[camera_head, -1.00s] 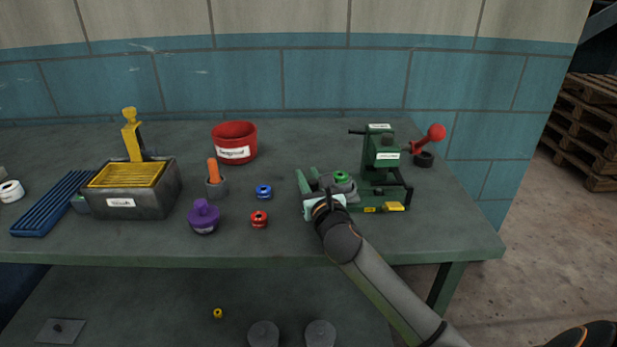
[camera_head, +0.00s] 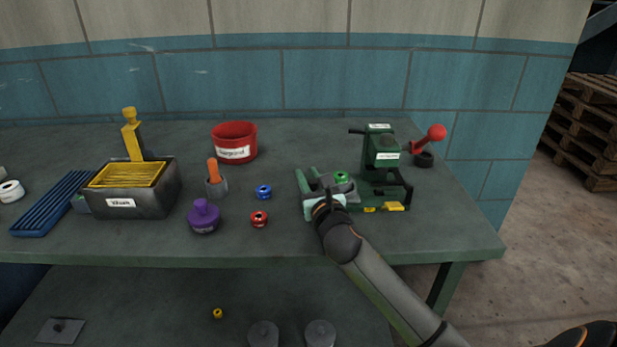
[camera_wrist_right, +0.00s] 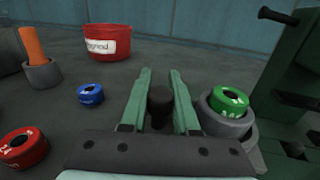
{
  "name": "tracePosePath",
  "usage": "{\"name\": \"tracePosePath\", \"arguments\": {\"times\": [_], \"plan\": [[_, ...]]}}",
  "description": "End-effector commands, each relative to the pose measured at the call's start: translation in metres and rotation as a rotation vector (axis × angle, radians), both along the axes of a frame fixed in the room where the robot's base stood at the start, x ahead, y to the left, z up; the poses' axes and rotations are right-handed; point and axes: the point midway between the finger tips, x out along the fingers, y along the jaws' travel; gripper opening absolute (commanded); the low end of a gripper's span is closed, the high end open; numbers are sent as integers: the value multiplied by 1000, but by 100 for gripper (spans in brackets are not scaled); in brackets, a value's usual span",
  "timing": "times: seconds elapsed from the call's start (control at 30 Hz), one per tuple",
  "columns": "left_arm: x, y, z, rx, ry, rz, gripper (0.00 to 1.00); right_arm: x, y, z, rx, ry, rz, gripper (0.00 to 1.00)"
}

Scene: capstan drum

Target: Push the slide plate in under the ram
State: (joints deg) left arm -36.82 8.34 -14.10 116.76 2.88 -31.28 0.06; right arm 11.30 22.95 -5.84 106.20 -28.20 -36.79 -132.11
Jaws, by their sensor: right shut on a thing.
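The green press (camera_head: 380,160) stands at the right of the bench, its ram above an open green base. Left of the ram, a grey cup (camera_wrist_right: 225,120) holds a green ring (camera_head: 341,178); the ring also shows in the right wrist view (camera_wrist_right: 229,101). The cup appears to sit on the slide plate, which is mostly hidden by my gripper. My right gripper (camera_wrist_right: 159,90) is shut on a dark upright knob (camera_wrist_right: 158,107) just left of the cup. The cup and ring are outside the ram's throat. My left gripper is not in view.
A red ball-ended lever (camera_head: 436,132) sticks out right of the press. A yellow piece (camera_head: 396,206) lies at its base front. Blue (camera_head: 264,191) and red (camera_head: 259,219) rings, a purple knobbed piece (camera_head: 204,216) and a red bucket (camera_head: 234,143) stand to the left.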

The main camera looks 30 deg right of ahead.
Motion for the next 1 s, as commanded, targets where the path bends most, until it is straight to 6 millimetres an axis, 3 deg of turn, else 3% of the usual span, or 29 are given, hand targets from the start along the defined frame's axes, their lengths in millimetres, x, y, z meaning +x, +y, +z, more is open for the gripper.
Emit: {"name": "tracePosePath", "arguments": {"times": [0.17, 0.5, 0.8, 0.83, 0.9, 1.0], "plan": [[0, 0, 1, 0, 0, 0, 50, -1, -1, -1, -1, 3, 0, 0], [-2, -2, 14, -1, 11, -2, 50, -25, -39, -1, -2, 7, -1, 0], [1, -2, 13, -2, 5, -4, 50, -25, -39, -2, 2, 3, 2, 0], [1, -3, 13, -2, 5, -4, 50, -25, -39, -2, 2, 3, 2, 32], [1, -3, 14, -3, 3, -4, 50, -25, -39, -1, 2, 3, 2, 40], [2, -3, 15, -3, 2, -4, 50, -25, -39, -1, 2, 2, 2, 42]]}}
